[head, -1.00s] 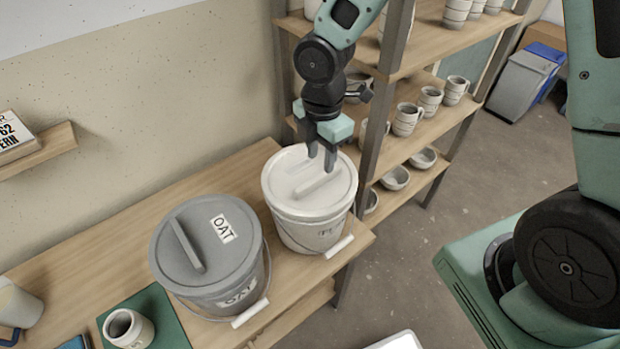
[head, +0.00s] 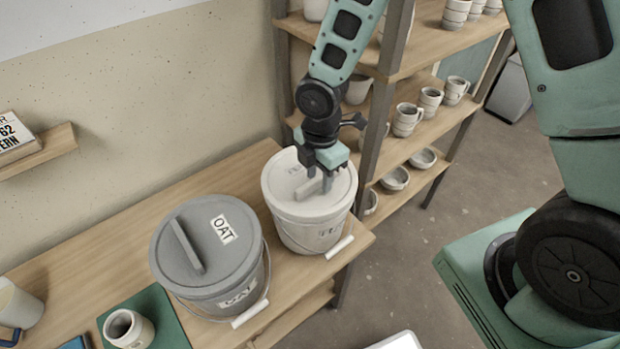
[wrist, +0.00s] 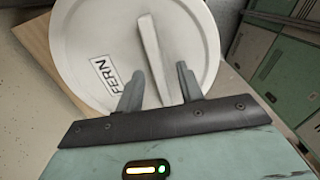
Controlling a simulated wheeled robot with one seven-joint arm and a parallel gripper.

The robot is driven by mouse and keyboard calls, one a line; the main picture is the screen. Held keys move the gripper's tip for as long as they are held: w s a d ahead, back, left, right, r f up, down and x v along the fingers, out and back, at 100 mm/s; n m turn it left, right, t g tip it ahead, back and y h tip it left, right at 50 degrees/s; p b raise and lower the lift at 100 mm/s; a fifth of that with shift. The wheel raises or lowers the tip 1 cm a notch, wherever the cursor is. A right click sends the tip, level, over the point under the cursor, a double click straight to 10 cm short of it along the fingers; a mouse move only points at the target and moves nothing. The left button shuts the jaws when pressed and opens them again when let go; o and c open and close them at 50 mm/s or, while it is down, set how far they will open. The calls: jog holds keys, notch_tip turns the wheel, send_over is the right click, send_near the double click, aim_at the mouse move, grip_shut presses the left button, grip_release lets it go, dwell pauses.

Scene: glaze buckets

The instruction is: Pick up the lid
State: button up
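A round white lid (head: 284,185) sits on the white bucket (head: 300,232). It has a raised bar handle (head: 308,190) across its middle, and in the wrist view the lid (wrist: 78,40) shows a label reading FERN (wrist: 107,75). My gripper (head: 318,186) points down over this lid, close to the handle. In the wrist view my gripper (wrist: 160,82) is open, one finger on each side of the handle (wrist: 152,45), with gaps showing. I cannot tell how far down beside the handle the fingertips reach. A grey lid (head: 208,255) labelled OAT covers the grey bucket (head: 215,300).
Both buckets stand close together on a wooden bench (head: 50,255). A green mat (head: 165,318) with a small cup (head: 135,328) lies at the front left. Shelves with mugs (head: 407,120) and bowls (head: 396,179) stand just right of the white bucket.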

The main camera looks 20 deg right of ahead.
jog(key=shift+f, duration=0.2)
dwell(0.4)
grip_shut()
jog(key=shift+r, duration=0.1)
